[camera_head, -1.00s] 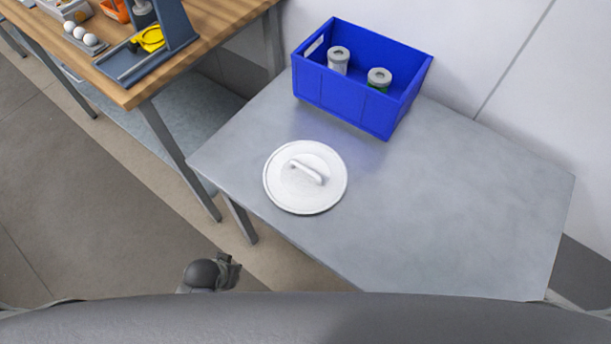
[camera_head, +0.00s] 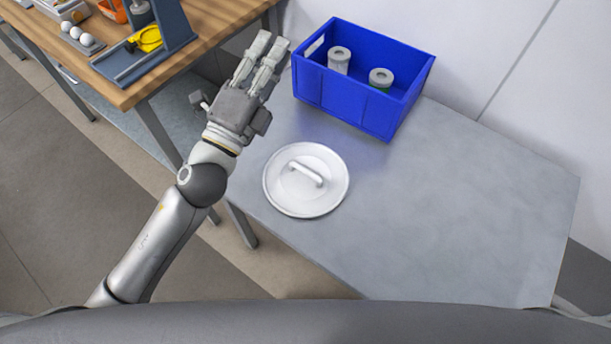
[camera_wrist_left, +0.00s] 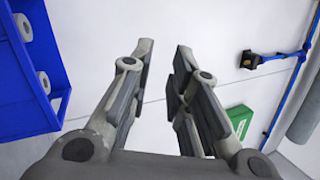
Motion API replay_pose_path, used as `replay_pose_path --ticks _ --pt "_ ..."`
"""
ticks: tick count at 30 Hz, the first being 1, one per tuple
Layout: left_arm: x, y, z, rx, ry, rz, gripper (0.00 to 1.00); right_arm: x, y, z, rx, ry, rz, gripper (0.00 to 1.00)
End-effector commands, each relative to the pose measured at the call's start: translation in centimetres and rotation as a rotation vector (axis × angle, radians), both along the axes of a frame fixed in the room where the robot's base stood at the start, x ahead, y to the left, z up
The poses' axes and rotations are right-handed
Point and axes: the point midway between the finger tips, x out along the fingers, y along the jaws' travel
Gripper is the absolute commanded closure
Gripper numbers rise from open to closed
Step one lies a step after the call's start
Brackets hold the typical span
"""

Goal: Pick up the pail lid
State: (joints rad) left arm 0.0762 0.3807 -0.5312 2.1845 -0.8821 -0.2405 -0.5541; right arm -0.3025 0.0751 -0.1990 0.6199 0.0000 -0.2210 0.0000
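The pail lid (camera_head: 322,196) is a round white disc with a raised bar handle on top. It lies flat, handle up, on the grey metal table (camera_head: 450,220). My left gripper (camera_head: 270,50) is up and left of the lid in the head view, near the left side of the blue bin. It is clear of the lid. In the left wrist view the left gripper's fingers (camera_wrist_left: 163,60) are apart with nothing between them. The lid does not show in that view. My right gripper is not in view.
A blue bin (camera_head: 345,100) with two lidded canisters stands at the table's back; part of it shows in the left wrist view (camera_wrist_left: 25,100). A wooden workbench (camera_head: 130,92) with a blue-grey stand is at the upper left. The table right of the lid is clear.

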Motion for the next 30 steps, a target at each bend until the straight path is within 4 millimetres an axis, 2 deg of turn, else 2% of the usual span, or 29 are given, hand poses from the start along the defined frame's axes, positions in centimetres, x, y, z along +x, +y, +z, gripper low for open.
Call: replay_pose_path --ticks 1,2,3,5,7,10,11,12,14,15,18,21,24,27,30 --pt "-1.0 -2.8 1.7 0.149 -0.156 -0.073 0.82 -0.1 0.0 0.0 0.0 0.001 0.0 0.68" --pt "-1.9 -4.4 2.3 0.238 -0.247 -0.114 0.82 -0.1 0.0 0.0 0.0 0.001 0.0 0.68" --pt "-3.1 -6.4 2.6 0.359 -0.368 -0.169 0.82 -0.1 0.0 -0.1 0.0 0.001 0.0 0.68" --pt "-5.1 -9.1 2.2 0.545 -0.545 -0.252 0.82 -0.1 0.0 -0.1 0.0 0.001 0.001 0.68" --pt "-7.1 -11.5 0.3 0.767 -0.744 -0.35 0.82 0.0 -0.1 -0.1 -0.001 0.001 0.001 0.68" --pt "-9.0 -13.0 -4.2 1.094 -1.008 -0.498 0.82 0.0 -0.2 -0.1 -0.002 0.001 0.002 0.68" --pt "-9.2 -12.9 -5.8 1.191 -1.079 -0.544 0.82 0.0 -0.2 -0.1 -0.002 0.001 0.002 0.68" --pt "-9.2 -12.4 -8.1 1.321 -1.165 -0.609 0.82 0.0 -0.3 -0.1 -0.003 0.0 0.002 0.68" --pt "-8.8 -11.0 -11.2 1.506 -1.277 -0.705 0.82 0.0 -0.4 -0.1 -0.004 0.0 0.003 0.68" --pt "-8.3 -9.7 -13.0 1.62 -1.338 -0.768 0.82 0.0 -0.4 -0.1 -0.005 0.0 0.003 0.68" --pt "-6.7 -5.8 -16.5 1.862 -1.437 -0.921 0.82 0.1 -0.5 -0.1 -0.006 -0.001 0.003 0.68" --pt "-5.3 -2.4 -18.3 2.03 -1.483 -1.043 0.82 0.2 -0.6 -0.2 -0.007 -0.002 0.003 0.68" --pt "-4.4 -0.2 -19.2 2.125 -1.497 -1.12 0.82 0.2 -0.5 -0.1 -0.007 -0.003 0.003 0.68" --pt "-4.0 0.2 -20.2 2.158 -1.5 -1.155 0.82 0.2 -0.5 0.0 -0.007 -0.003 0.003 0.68" --pt "-3.8 -0.5 -21.5 2.16 -1.5 -1.16 0.82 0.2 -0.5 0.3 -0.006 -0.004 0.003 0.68"
